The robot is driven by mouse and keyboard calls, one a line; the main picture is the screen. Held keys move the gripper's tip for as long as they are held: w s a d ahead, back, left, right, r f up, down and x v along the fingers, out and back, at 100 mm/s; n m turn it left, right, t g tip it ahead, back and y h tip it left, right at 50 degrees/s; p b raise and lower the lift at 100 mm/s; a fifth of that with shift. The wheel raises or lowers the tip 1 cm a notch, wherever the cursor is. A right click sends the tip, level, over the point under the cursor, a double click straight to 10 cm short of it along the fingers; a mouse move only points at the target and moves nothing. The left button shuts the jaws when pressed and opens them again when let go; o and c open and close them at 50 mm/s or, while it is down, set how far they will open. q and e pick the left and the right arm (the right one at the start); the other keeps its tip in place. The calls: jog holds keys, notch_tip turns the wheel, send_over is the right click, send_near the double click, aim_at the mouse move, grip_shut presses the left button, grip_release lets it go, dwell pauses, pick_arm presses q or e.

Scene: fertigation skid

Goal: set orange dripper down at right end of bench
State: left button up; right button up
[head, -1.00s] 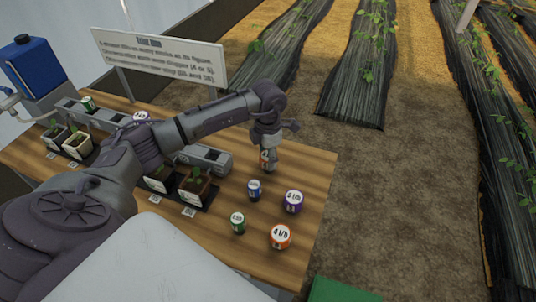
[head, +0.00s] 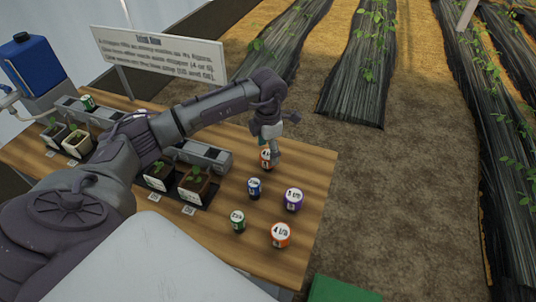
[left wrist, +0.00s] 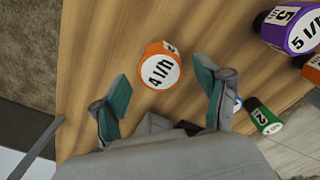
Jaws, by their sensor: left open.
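An orange dripper (head: 266,158) marked 4 l/h stands upright on the wooden bench (head: 310,190), near its far right edge. It also shows in the left wrist view (left wrist: 160,68), with its white top facing the camera. My left gripper (head: 271,143) is open just above it; in the left wrist view its two teal fingertips (left wrist: 162,90) are spread on either side of the dripper, apart from it. A second orange 4 l/h dripper (head: 281,235) stands near the front right of the bench. My right gripper is not in view.
Nearby stand a blue dripper (head: 254,188), a purple 5 l/h dripper (head: 293,199) and a green dripper (head: 237,221). Potted seedlings (head: 194,184) and grey blocks (head: 203,156) are to the left. A sign (head: 158,57) stands behind. The bench right of the grippers is bare.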

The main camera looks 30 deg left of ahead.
aim_at(268, 154)
pick_arm(q)
notch_tip(268, 154, up, 10)
jog(key=b, duration=0.1)
jog(key=shift+s+f, duration=0.1)
jog(key=shift+f, duration=0.05)
dwell(0.5)
